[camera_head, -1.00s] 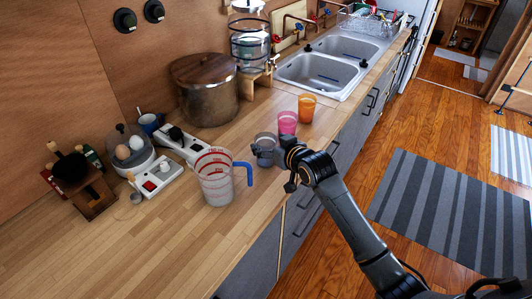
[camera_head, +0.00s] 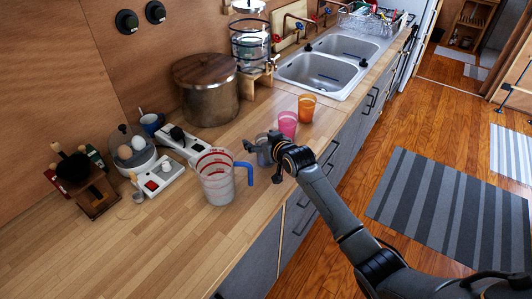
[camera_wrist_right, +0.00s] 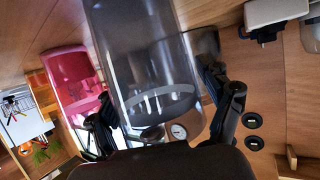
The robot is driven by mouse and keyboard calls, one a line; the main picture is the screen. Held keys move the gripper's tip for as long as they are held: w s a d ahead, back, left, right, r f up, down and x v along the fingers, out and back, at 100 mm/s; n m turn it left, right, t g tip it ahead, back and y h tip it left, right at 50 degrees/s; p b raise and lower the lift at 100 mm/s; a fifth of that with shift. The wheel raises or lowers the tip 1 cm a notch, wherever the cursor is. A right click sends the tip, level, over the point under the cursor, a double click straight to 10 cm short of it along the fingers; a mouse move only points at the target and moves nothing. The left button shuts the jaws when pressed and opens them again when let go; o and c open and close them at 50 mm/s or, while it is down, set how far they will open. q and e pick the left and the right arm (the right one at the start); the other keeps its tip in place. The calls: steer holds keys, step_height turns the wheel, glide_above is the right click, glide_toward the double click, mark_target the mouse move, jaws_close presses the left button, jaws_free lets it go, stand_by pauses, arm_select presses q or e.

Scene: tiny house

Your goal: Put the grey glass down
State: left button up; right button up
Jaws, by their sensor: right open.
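The grey glass (camera_head: 262,157) is see-through and stands upright on the wooden counter (camera_head: 255,215), near its front edge. In the right wrist view the grey glass (camera_wrist_right: 150,60) fills the middle, between the two fingers. My right gripper (camera_head: 268,146) is open around the glass, at its front side, and partly hides it in the head view. In the right wrist view, one finger of the right gripper (camera_wrist_right: 165,115) is on each side of the glass; whether they touch it I cannot tell. My left gripper is not in view.
A pink glass (camera_head: 287,124) and an orange glass (camera_head: 307,107) stand just behind the grey one. A measuring jug (camera_head: 216,182) with a blue handle stands close on the left. A large pot (camera_head: 208,95) and the sink (camera_head: 318,75) are further back. The counter's near left is clear.

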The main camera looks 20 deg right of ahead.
steer(key=shift+c, duration=0.2)
steer(key=c, duration=1.3)
steer(key=shift+c, duration=0.7)
steer(key=shift+c, duration=0.7)
steer(key=shift+r, duration=0.1)
